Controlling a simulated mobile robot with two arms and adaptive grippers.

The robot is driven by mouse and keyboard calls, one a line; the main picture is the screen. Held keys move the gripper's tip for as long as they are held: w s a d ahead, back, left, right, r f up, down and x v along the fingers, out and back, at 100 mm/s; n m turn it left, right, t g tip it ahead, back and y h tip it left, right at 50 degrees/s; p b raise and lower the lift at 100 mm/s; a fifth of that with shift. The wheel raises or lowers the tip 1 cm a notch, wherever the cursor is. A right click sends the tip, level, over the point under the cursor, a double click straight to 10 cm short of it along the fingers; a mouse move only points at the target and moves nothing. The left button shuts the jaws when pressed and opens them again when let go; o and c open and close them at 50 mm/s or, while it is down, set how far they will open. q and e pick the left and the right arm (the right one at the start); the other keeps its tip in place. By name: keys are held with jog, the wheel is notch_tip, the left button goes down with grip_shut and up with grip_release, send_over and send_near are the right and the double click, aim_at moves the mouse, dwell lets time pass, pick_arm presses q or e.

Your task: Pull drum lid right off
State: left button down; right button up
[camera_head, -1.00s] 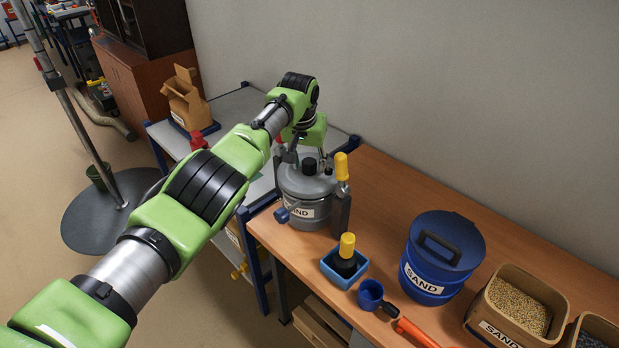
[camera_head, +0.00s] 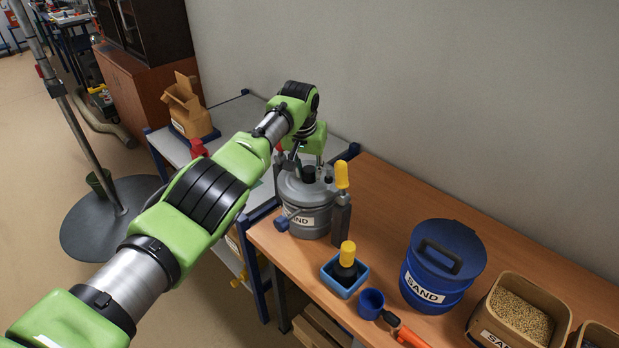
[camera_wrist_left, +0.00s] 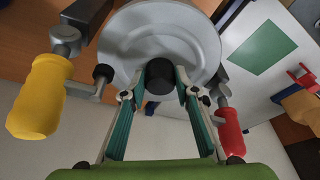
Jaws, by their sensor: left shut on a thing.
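The grey drum (camera_head: 305,220) with a SAND label stands at the left end of the wooden bench. Its round grey lid (camera_wrist_left: 135,40) has a black knob (camera_wrist_left: 159,80) in the middle. My left gripper (camera_wrist_left: 160,84) reaches down over the lid, shut on the knob with one finger on each side. In the head view the left gripper (camera_head: 306,170) partly covers the lid. I cannot tell whether the lid has any gap under it. A yellow-handled clamp (camera_wrist_left: 40,97) and a red-handled clamp (camera_wrist_left: 230,130) stick out beside the lid. My right gripper is not in view.
On the bench to the right stand a small blue tray (camera_head: 337,283) with a yellow-topped item, a blue cup (camera_head: 370,303), a blue SAND drum (camera_head: 425,285) and a bin of grain (camera_head: 520,320). A wall rises behind. A pale table (camera_head: 238,112) adjoins at the left.

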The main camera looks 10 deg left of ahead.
pick_arm(q)
jog(key=shift+w+r+p, duration=0.25)
jog(key=shift+r+p, duration=0.3)
jog(key=shift+r, duration=0.45)
jog(key=shift+s+r+p, duration=0.2)
jog(key=shift+p, duration=0.2)
jog(key=shift+s+a+r+p, duration=0.1)
jog(key=shift+s+a+p, duration=0.25)
jog(key=shift+p, duration=1.5)
jog(key=shift+s+a+p, duration=0.4)
jog(key=shift+s+p, duration=0.2)
jog(key=shift+p, duration=1.7)
jog(key=shift+s+a+p, duration=0.55)
jog(key=shift+s+p, duration=0.15)
jog(key=shift+p, duration=1.4)
jog(key=shift+s+a+p, duration=1)
jog(key=shift+s+p, duration=0.25)
jog(key=shift+p, duration=1.65)
jog(key=shift+s+a+p, duration=0.6)
jog(key=shift+s+a, duration=0.2)
jog(key=shift+s, duration=0.25)
